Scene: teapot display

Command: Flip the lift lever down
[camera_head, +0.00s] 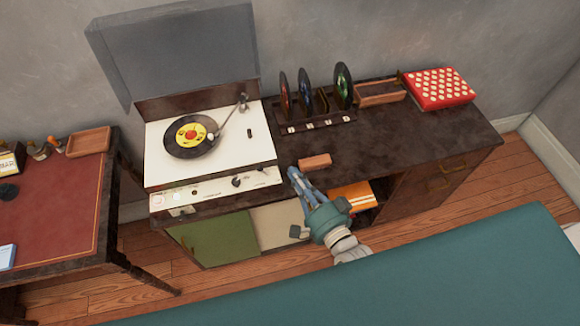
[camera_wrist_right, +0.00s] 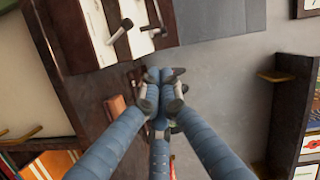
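The record player (camera_head: 256,152) has a white top, a yellow-labelled record (camera_head: 190,134) and a tonearm (camera_head: 224,120). A small dark lever-like piece (camera_head: 250,133) stands on its top right; I cannot tell surely whether it is the lift lever. Dark knobs (camera_head: 237,182) sit on the front panel; a dark knob or lever (camera_wrist_right: 122,30) shows in the right wrist view. My right gripper (camera_head: 293,172) is right of the player's front corner, apart from it. Its fingers (camera_wrist_right: 164,88) are drawn together in the wrist view, with nothing seen between them. My left gripper is out of view.
A small reddish-brown block (camera_head: 315,161) lies on the cabinet (camera_head: 420,130) beside my right gripper. A rack of records (camera_head: 316,122), a wooden tray (camera_head: 380,98) and a red patterned box (camera_head: 438,90) stand further right. The raised lid (camera_head: 178,50) is behind the player.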

